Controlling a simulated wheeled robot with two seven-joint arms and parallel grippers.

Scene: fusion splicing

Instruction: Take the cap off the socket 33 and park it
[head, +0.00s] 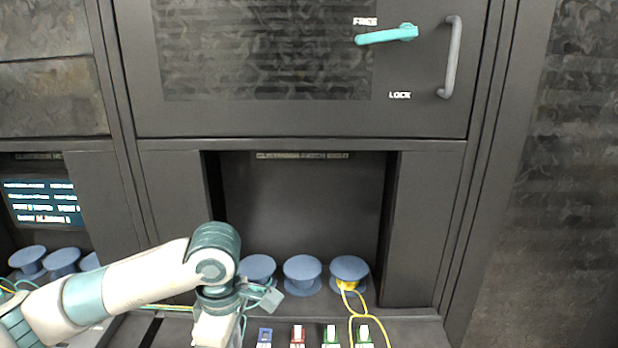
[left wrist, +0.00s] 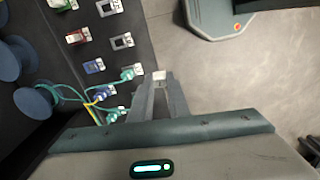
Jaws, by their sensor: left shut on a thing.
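My left gripper (left wrist: 159,84) is shut on a small pale cap (left wrist: 159,75), which shows at its fingertips in the left wrist view. The cap is over the edge of the dark socket panel (left wrist: 146,45), with grey floor behind it. I cannot read which is socket 33. In the head view my left arm's wrist hides the gripper and the cap. My right gripper is in neither view.
Teal-cabled plugs (left wrist: 128,74) sit beside the gripper. Blue spools (head: 302,272) stand in the recess, one with a yellow cable (head: 352,308). A cabinet door with a teal lever (head: 388,35) is above.

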